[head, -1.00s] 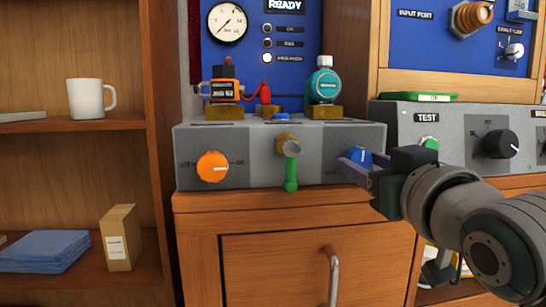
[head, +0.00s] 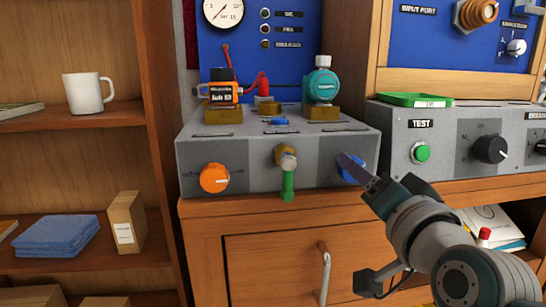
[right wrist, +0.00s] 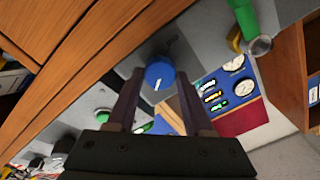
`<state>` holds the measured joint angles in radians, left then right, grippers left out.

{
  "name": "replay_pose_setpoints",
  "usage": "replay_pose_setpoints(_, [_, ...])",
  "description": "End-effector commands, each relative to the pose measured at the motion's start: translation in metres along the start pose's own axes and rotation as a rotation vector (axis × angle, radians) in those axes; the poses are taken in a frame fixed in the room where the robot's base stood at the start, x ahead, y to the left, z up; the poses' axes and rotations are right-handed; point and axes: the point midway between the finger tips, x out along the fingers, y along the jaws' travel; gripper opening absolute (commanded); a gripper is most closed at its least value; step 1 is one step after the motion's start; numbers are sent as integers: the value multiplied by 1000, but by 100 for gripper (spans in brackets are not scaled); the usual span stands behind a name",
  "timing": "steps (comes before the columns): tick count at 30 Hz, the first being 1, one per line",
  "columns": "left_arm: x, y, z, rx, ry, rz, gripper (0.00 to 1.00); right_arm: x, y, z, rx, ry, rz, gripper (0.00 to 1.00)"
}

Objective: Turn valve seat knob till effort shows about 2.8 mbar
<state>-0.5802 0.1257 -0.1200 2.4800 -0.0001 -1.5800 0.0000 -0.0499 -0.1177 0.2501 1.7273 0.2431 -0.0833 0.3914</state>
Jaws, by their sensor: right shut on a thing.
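A blue knob (head: 346,174) with a white pointer line sits on the right part of the grey box's front (head: 320,180). My right gripper (head: 353,166) reaches it from the lower right and is shut on it. In the right wrist view the blue knob (right wrist: 160,76) lies between my two fingertips, its pointer line facing the camera. No label reading valve seat can be made out. A round gauge (head: 223,10) on the blue panel is cut by the top edge, and no effort value is readable. My left gripper is not in view.
The same box carries an orange knob (head: 214,178) and a green-handled lever (head: 288,185) hanging down left of the blue knob. A test unit with a green button (head: 421,152) and black knob (head: 490,149) stands to the right. A drawer handle (head: 324,272) sticks out below.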

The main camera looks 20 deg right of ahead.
Motion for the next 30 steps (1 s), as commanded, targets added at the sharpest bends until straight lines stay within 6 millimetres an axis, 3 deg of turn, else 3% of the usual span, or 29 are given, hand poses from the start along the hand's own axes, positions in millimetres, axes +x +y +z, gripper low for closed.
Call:
replay_pose_setpoints(12, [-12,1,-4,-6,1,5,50,0,0,0,201,-1,0,0])
replay_pose_setpoints(29, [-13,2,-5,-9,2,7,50,0,1,0,232,-1,0,0])
replay_pose_setpoints(30, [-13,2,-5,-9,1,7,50,0,1,0,232,-1,0,52])
